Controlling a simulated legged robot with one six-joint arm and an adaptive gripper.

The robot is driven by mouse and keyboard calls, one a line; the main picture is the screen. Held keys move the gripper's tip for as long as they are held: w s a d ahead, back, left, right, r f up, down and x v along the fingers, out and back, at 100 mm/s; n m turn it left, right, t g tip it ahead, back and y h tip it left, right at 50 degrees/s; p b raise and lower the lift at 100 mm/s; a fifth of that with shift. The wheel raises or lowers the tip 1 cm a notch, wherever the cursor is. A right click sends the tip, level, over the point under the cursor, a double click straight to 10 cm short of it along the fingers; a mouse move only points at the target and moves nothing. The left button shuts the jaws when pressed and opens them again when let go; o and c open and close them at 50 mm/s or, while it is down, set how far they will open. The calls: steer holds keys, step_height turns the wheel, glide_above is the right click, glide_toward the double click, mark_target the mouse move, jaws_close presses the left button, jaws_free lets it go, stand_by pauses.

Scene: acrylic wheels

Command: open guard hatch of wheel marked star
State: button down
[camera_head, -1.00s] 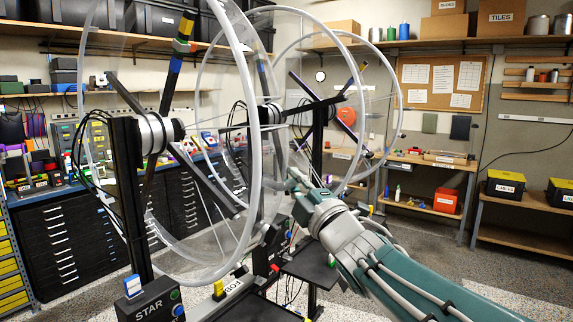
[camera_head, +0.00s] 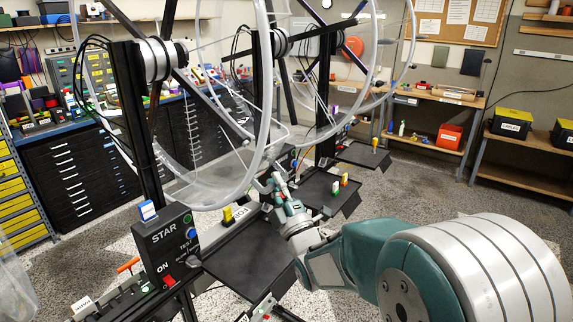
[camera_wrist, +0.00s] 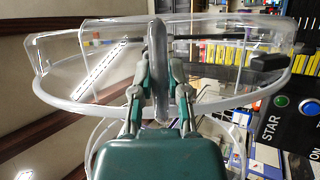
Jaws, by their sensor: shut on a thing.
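The star wheel (camera_head: 266,110) is the nearest large clear wheel, with a pale rim, on a black post. Its black control box (camera_head: 162,248) reads STAR and has green and blue buttons and a red switch by ON; part of it shows in the wrist view (camera_wrist: 283,112). My gripper (camera_head: 277,183) is at the wheel's lower right side. In the wrist view my gripper (camera_wrist: 159,85) is shut on a grey upright bar (camera_wrist: 157,45) in front of the clear curved guard (camera_wrist: 215,55). I cannot tell whether the hatch is open.
A black tray (camera_head: 240,268) lies below my gripper, with a second tray (camera_head: 312,190) behind it. Another clear wheel (camera_head: 385,75) stands behind the star wheel. A workbench with drawers (camera_head: 85,170) runs along the left. Open floor (camera_head: 420,195) lies to the right.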

steer(key=w+a+f, duration=0.8)
steer(key=a+f, duration=0.2)
steer(key=f, duration=0.2)
steer(key=shift+a+f, duration=0.2)
steer(key=shift+f, duration=0.15)
steer(key=c, duration=0.6)
jaws_free()
steer(key=shift+c, duration=0.2)
steer(key=v, duration=1.2)
steer(key=shift+f, duration=0.25)
steer(key=shift+w+a+r, duration=0.1)
